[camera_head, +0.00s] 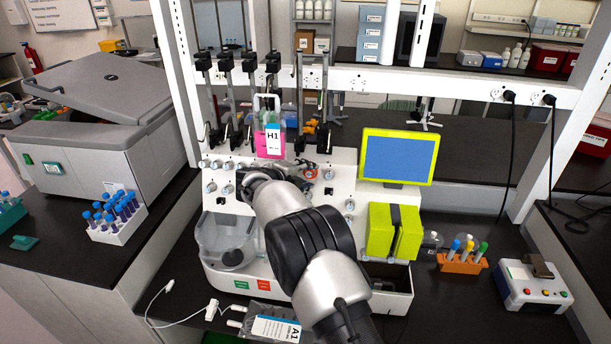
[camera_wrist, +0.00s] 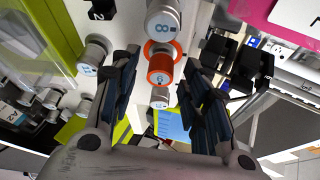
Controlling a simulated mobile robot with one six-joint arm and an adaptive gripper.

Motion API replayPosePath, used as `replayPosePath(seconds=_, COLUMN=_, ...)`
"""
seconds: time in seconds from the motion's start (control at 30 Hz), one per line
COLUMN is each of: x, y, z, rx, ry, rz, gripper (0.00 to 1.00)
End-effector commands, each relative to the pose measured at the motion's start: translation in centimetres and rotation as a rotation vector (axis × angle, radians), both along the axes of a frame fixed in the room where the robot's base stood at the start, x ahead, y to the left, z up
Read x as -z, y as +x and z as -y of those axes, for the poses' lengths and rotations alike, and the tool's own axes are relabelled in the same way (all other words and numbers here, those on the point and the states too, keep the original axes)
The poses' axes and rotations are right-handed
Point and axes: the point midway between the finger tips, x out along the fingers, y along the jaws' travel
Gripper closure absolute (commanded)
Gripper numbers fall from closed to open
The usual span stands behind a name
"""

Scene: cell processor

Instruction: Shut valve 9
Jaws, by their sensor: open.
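The white cell processor (camera_head: 342,182) carries several grey valve knobs on its front panel. In the wrist view, a grey knob marked 8 (camera_wrist: 163,22) is at the top centre. Below it is a knob with an orange ring (camera_wrist: 160,67), and below that a smaller grey knob (camera_wrist: 160,97). I cannot read a 9 on any knob, so I cannot tell which is valve 9. My gripper (camera_wrist: 162,80) is open, with its fingers either side of the lower knobs in the picture; contact is not clear. In the head view my arm hides much of the panel.
A pink bag labelled H1 (camera_head: 271,141) hangs above the panel. A yellow-framed screen (camera_head: 398,158) and yellow-green pump doors (camera_head: 393,232) are at the right. A clear bowl (camera_head: 226,240) is at the lower left. Another grey knob (camera_wrist: 92,57) is left of my fingers.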

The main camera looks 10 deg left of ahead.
Motion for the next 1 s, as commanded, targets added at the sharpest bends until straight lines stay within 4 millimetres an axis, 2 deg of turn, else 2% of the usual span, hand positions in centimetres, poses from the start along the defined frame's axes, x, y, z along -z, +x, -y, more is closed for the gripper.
replayPosePath(seconds=0.27, x=-0.5, y=-0.5, z=-0.4, rx=-0.002, ry=0.000, rz=0.001, gripper=0.58)
replayPosePath(seconds=0.37, x=-1.1, y=-1.7, z=-1.1, rx=-0.004, ry=0.001, rz=0.000, gripper=0.58)
replayPosePath(seconds=0.7, x=-4.0, y=-7.4, z=-3.9, rx=-0.003, ry=0.000, rz=0.000, gripper=0.58)
replayPosePath(seconds=0.83, x=-4.7, y=-8.8, z=-4.6, rx=-0.002, ry=-0.001, rz=0.001, gripper=0.58)
replayPosePath(seconds=1.0, x=-5.1, y=-9.6, z=-5.0, rx=0.000, ry=0.000, rz=0.000, gripper=0.58)
